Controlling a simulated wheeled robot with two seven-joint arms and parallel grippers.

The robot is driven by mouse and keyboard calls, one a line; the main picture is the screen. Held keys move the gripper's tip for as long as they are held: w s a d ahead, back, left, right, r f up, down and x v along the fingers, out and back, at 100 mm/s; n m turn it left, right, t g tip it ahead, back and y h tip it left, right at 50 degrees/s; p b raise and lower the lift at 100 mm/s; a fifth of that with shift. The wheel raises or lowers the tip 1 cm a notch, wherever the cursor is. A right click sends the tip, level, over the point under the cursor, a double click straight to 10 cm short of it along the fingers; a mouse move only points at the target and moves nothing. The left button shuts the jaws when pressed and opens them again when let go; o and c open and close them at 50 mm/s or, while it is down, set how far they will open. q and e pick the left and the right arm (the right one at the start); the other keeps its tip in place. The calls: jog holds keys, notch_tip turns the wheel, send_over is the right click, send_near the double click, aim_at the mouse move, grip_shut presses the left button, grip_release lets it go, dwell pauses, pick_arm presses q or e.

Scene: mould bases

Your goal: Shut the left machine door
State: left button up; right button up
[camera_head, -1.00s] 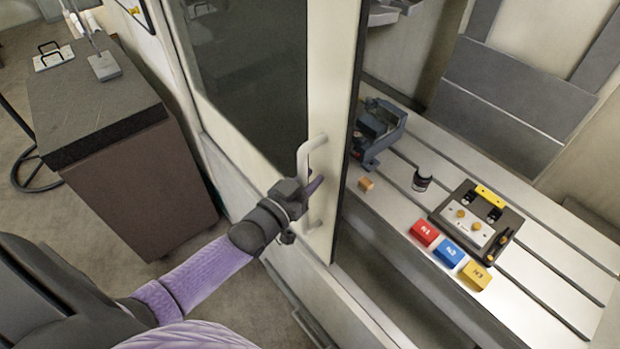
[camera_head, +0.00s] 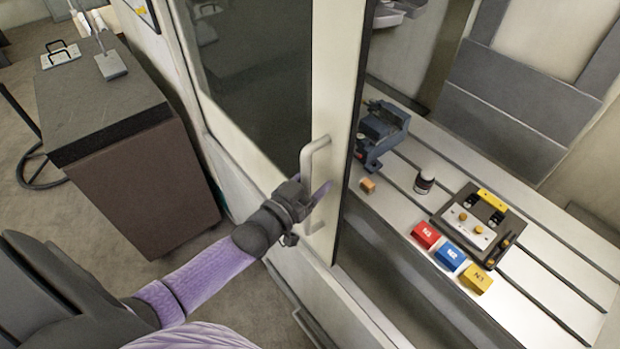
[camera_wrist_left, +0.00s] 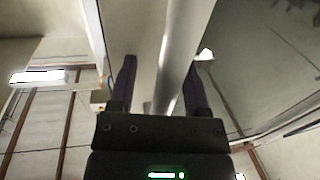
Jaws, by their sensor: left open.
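The left machine door (camera_head: 335,100) is a cream sliding panel with a dark window (camera_head: 255,75). It stands at the left of the machine opening, and the bed shows to its right. Its pale bar handle (camera_head: 316,160) is upright near the door's right edge. My left gripper (camera_head: 317,195) is at the lower half of the handle. In the left wrist view the handle (camera_wrist_left: 180,60) runs between the two dark fingers of my left gripper (camera_wrist_left: 158,85), which stand apart with gaps beside the bar. My right gripper is not in view.
The slotted machine bed (camera_head: 545,240) holds a blue-grey vise (camera_head: 385,135), a small orange block (camera_head: 368,185), a dark-and-white cylinder (camera_head: 424,181), a fixture plate (camera_head: 478,222) and red (camera_head: 425,235), blue (camera_head: 450,256) and yellow (camera_head: 476,277) blocks. A dark-topped cabinet (camera_head: 140,190) stands left.

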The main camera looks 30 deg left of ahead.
pick_arm(q)
jog(key=s+a, duration=0.2)
jog(key=s, duration=0.7)
jog(key=shift+s, duration=0.4)
